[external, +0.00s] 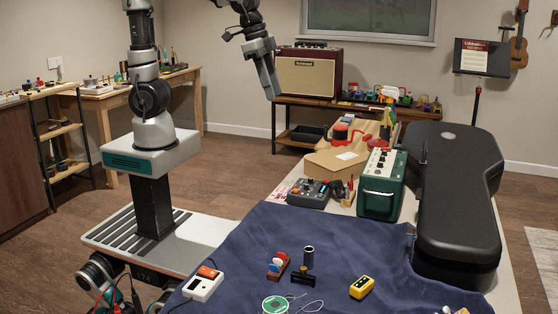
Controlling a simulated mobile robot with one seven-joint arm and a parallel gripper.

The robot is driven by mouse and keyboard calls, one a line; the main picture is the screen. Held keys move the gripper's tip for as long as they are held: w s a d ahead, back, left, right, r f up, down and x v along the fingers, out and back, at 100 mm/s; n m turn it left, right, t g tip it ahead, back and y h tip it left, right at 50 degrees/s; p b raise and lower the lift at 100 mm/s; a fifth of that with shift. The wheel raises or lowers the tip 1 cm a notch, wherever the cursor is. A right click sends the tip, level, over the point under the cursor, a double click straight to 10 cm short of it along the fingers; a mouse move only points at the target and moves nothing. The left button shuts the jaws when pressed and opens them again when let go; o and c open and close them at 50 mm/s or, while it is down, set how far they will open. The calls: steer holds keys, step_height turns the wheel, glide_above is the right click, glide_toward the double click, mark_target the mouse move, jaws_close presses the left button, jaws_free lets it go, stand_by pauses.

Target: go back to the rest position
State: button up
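My gripper (272,92) hangs from my raised arm at the upper middle of the external view. It points downward, in front of the cream-fronted amplifier and well above the floor. It is apart from the table and everything on it. Its fingertips are small and seen from the side, so I cannot tell whether they are open or shut. No held object shows at them. My arm rises from my base at the left and leaves the top of the picture.
The worktable with a blue cloth (345,243) fills the lower right, holding several small items. A black guitar case (455,200), green amplifier (381,185) and cardboard box (335,162) stand on it. The amplifier (308,78) sits on a back bench. Floor between is clear.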

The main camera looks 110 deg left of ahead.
steer(key=s+d+t+h, duration=0.1)
steer(key=s+d, duration=0.2)
steer(key=s, duration=0.4)
steer(key=s+d+t, duration=0.2)
steer(key=s+d, duration=0.2)
steer(key=s, duration=0.3)
step_height(320, 180, up, 13)
steer(key=p, duration=1.3)
steer(key=shift+a+g, duration=0.15)
steer(key=shift+g, duration=0.15)
steer(key=shift+w+f, duration=0.1)
